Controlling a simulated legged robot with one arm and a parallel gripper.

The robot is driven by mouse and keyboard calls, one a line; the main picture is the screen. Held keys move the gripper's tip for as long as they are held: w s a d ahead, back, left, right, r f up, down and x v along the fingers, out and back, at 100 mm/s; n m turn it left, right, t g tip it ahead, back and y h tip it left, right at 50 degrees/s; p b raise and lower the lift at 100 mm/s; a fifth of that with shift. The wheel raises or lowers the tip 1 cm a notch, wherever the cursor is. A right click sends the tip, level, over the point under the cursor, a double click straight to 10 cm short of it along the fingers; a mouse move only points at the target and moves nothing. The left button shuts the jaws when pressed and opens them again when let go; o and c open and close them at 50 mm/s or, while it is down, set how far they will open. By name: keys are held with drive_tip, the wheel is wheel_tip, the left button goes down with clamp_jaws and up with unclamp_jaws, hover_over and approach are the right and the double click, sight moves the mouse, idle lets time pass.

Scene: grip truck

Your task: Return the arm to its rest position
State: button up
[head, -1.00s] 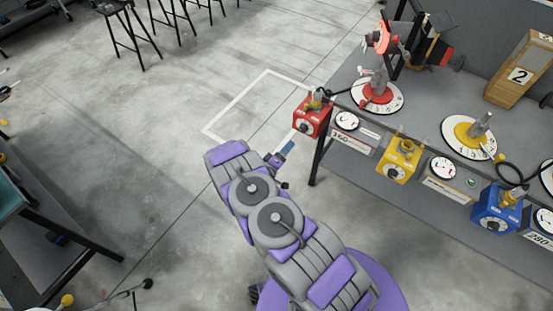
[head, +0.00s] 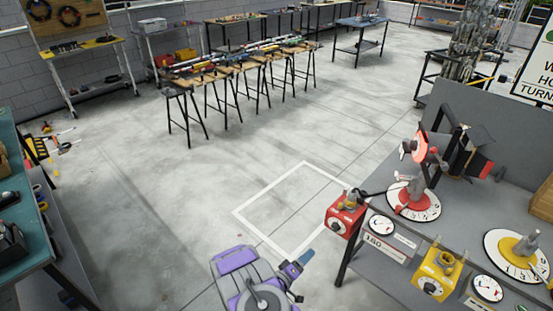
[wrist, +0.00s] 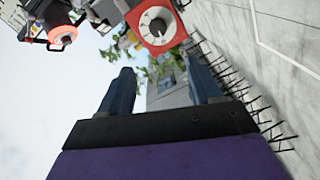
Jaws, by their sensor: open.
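My arm (head: 246,282) shows at the bottom centre of the head view, grey and purple and folded low. My gripper is at its end; in the wrist view its two dark blue fingers (wrist: 160,92) stand wide apart with nothing between them. In the head view the fingertips are small and point up and right, left of the table's front leg. A red box with a dial (head: 344,222) sits on the table's near corner, up and right of my gripper. It also shows in the wrist view (wrist: 155,27), beyond the fingers.
The grey table (head: 375,275) at right holds a yellow dial box (head: 438,276), gauges and a red-topped device (head: 418,150) on a round dial. A white floor outline (head: 262,196) lies ahead. Trestles with bars (head: 240,68) stand farther back. A teal bench (head: 30,258) is at left. Open floor lies between.

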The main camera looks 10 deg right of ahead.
drive_tip(key=w+a+r+m+g+y, duration=0.1)
drive_tip(key=w+a+r+y, duration=0.25)
drive_tip(key=a, duration=0.25)
drive_tip(key=w+a+r+m+g+y, duration=0.1)
drive_tip(key=w+a+r+m+y, duration=0.15)
drive_tip(key=w+a+y, duration=0.3)
drive_tip(key=s+a+r+n+g+y, duration=0.1)
drive_tip(key=s+a+r+y, duration=0.25)
drive_tip(key=r, duration=0.45)
drive_tip(key=s+a+r+g+y, duration=0.1)
drive_tip(key=s+a+r+y, duration=0.2)
drive_tip(key=a+r, duration=0.35)
drive_tip(key=s+d+r+g+y, duration=0.1)
drive_tip(key=s+d+r+g, duration=0.3)
drive_tip(key=s+r, duration=0.95)
drive_tip(key=s+d+r+g+h, duration=0.1)
drive_tip(key=s+d, duration=0.3)
drive_tip(key=s, duration=0.5)
drive_tip(key=s+d+r+g+h, duration=0.1)
drive_tip(key=s+d, duration=0.3)
drive_tip(key=s, duration=0.5)
drive_tip(key=s+d+r+g+h, duration=0.1)
drive_tip(key=s+d, duration=0.3)
drive_tip(key=s, duration=0.6)
drive_tip(key=shift+d+r+m+g, duration=0.15)
drive_tip(key=shift+r+m+g, duration=0.3)
drive_tip(key=shift+r+g, duration=0.4)
